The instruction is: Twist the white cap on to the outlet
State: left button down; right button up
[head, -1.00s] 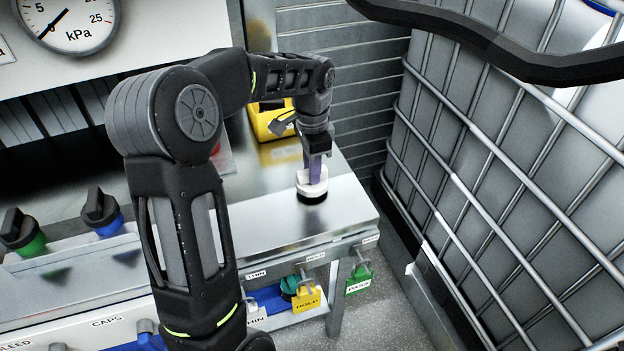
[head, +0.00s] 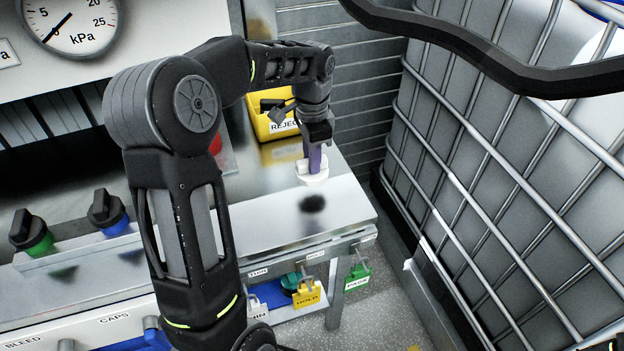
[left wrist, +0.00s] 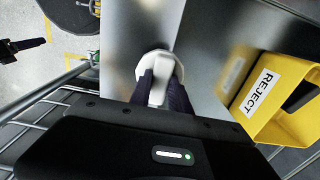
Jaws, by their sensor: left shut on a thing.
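The white cap (head: 314,180) is between the purple-grey fingers of my left gripper (head: 315,163). It hangs a little above the steel bench top (head: 270,223), apart from it, with a dark blurred round patch on the metal below. In the left wrist view the fingers (left wrist: 162,92) are closed on the raised grip of the cap (left wrist: 157,58), and its round rim shows beyond them. I cannot make out the outlet in either view. My right gripper is not in view.
A yellow REJECT bin (head: 272,118) stands behind the gripper on the bench. A caged tank (head: 500,170) stands to the right across a narrow floor gap. Green (head: 30,232) and blue (head: 108,211) valves with black knobs are at the left. The bench's front right is bare.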

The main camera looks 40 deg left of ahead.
pick_arm(q)
jog(key=w+d+f+n, duration=0.1)
jog(key=w+d+n, duration=0.1)
jog(key=d, duration=1.3)
jog(key=w+d+f+n, duration=0.2)
jog(key=d+n, duration=0.3)
jog(key=d, duration=1)
jog(key=shift+f, duration=0.15)
jog(key=shift+f, duration=0.1)
